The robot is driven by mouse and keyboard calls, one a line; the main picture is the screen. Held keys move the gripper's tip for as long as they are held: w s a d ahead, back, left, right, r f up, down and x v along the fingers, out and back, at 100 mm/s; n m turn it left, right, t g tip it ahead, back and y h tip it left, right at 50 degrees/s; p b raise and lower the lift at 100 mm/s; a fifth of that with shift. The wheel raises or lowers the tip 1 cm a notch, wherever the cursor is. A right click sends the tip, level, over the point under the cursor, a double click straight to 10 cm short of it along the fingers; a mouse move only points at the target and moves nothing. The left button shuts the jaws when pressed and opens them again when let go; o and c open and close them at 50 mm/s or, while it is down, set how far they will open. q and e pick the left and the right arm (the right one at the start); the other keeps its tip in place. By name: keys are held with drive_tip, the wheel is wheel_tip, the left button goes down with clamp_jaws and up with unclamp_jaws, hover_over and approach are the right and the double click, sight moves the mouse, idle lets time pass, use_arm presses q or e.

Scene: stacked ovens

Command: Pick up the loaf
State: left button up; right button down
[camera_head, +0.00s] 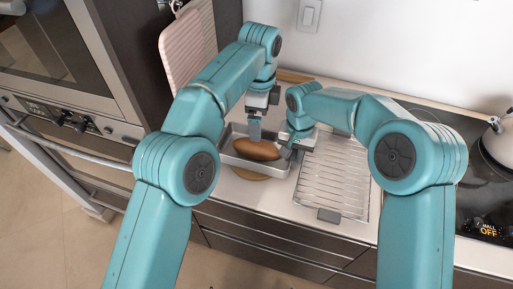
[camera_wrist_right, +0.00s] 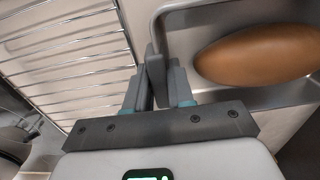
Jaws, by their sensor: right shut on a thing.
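The brown oval loaf (camera_head: 257,149) lies in a grey metal baking tin (camera_head: 229,161) on the counter. The loaf also shows in the right wrist view (camera_wrist_right: 258,54), inside the tin (camera_wrist_right: 195,22) and apart from my right fingers. My right gripper (camera_head: 288,152) is at the tin's right side. In the wrist view its fingers (camera_wrist_right: 156,75) are shut on the tin's side wall. My left gripper (camera_head: 255,133) points down just above the loaf, and its fingers hide part of the loaf's far side. I cannot tell its opening or whether it touches the loaf.
A wire rack (camera_head: 335,178) lies on the counter right of the tin. A round wooden board (camera_head: 250,174) shows under the tin. A black hob (camera_head: 470,195) with a kettle (camera_head: 500,140) is at the right. Stacked ovens (camera_head: 65,60) and a pink board (camera_head: 185,50) stand left.

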sight(256, 143)
use_arm(q)
drive_tip(key=shift+m, duration=0.6)
wheel_tip(256, 143, down, 7)
drive_tip(key=shift+r, duration=0.1)
drive_tip(key=f, duration=0.4)
drive_tip(key=shift+w+a+f, duration=0.2)
drive_tip(key=shift+a+f, duration=0.05)
drive_tip(key=shift+a, duration=0.1)
drive_tip(key=shift+s+f, duration=0.1)
drive_tip(key=shift+f, duration=0.35)
use_arm(e)
drive_tip(key=shift+r, duration=0.1)
